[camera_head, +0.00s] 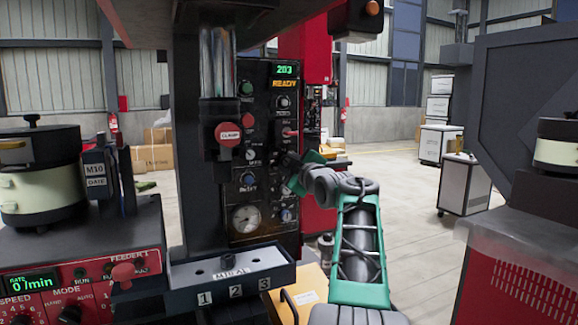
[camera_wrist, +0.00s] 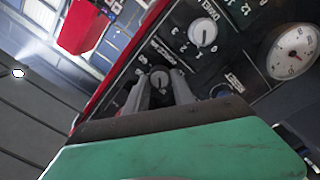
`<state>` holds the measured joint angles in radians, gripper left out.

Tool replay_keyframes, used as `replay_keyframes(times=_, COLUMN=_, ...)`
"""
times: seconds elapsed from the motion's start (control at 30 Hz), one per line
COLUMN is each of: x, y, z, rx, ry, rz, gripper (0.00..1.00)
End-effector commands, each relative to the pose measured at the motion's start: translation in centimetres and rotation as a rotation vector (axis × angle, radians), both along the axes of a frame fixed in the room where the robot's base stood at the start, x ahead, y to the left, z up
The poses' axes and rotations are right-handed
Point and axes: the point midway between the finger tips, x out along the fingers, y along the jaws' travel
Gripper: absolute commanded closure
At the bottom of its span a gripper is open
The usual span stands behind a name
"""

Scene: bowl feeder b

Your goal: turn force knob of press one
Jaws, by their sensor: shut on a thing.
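The press (camera_head: 268,150) stands in the middle of the head view, with a dark control panel facing me. Its display (camera_head: 284,70) reads about 203, with READY below it. My gripper (camera_head: 287,172) is at the right part of this panel and hides the spot behind it. In the wrist view, my gripper's two grey fingers (camera_wrist: 160,84) are shut on a small round dark knob (camera_wrist: 160,77) with a printed scale around it. The label beside this knob is too blurred to read. Another knob with a pale face (camera_wrist: 203,33) and a dial gauge (camera_wrist: 294,53) lie apart from the fingers.
A red CLAMP button (camera_head: 229,135) juts out left of the panel. A dark tray (camera_head: 240,268) marked 1, 2, 3 lies below. A feeder with a red control box (camera_head: 85,265) stands at the left. A grey machine (camera_head: 525,100) stands at the right; open floor lies behind.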

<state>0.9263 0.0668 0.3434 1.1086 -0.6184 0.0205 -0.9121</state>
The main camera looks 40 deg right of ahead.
Motion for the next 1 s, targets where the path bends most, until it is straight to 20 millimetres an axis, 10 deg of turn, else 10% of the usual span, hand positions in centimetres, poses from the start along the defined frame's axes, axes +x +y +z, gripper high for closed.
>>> replay_keyframes(times=0.07, x=0.0, y=0.0, z=-0.1, rx=0.001, ry=0.000, rz=0.001, gripper=1.00)
replay_keyframes(times=0.1, x=0.0, y=0.0, z=-0.1, rx=0.001, ry=0.000, rz=0.001, gripper=0.68)
replay_keyframes(times=0.33, x=0.0, y=0.0, z=0.0, rx=0.001, ry=0.000, rz=0.000, gripper=0.49)
replay_keyframes(times=0.67, x=-0.8, y=0.2, z=0.0, rx=0.000, ry=-0.002, rz=-0.001, gripper=0.48)
replay_keyframes(times=1.0, x=-6.8, y=2.0, z=-0.3, rx=0.001, ry=0.000, rz=-0.004, gripper=0.48)
